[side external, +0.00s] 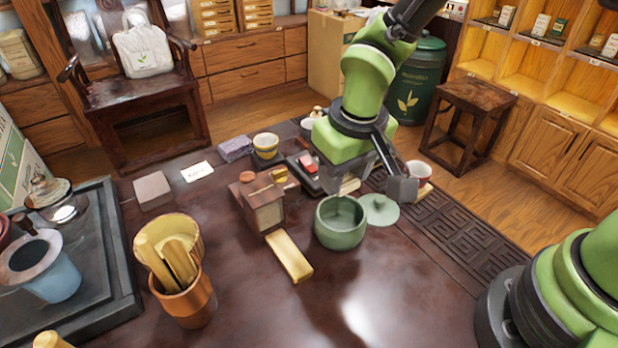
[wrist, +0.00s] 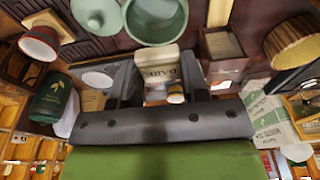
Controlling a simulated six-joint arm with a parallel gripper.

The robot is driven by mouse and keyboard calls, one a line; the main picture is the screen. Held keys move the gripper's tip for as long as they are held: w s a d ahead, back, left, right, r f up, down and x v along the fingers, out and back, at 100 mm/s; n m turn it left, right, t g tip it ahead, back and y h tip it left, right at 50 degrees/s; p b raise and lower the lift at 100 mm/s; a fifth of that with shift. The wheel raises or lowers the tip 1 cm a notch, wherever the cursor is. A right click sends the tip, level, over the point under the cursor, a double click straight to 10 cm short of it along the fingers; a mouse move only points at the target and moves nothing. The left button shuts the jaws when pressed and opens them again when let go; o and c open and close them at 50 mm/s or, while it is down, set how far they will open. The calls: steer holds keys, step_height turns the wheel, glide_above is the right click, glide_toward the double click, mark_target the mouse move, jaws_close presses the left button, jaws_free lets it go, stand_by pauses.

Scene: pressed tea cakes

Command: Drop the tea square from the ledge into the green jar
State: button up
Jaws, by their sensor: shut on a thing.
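The green jar (side external: 340,222) stands open on the dark table, its mouth facing up. It also shows at the top of the wrist view (wrist: 155,22). My gripper (side external: 372,184) is above and just behind the jar, pointing down. In the wrist view my gripper (wrist: 160,74) is shut on a pale beige tea square (wrist: 160,61) with faint marks on its face. In the side view the tea square (side external: 347,186) shows partly, above the jar's far rim. A small wooden box (side external: 265,214) with a ledge-like top stands left of the jar.
The jar's green lid (side external: 380,209) lies right of the jar. A yellow bar (side external: 289,257) lies in front of the wooden box. A red-and-white cup (side external: 418,172) stands behind the lid. A cup of wooden tools (side external: 182,280) stands front left. The front middle of the table is clear.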

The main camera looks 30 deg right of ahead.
steer(key=shift+s+d+f, duration=0.15)
steer(key=shift+d+f, duration=0.1)
steer(key=shift+f, duration=1.8)
steer(key=o, duration=1)
steer(key=shift+r, duration=0.1)
steer(key=shift+r, duration=2.9)
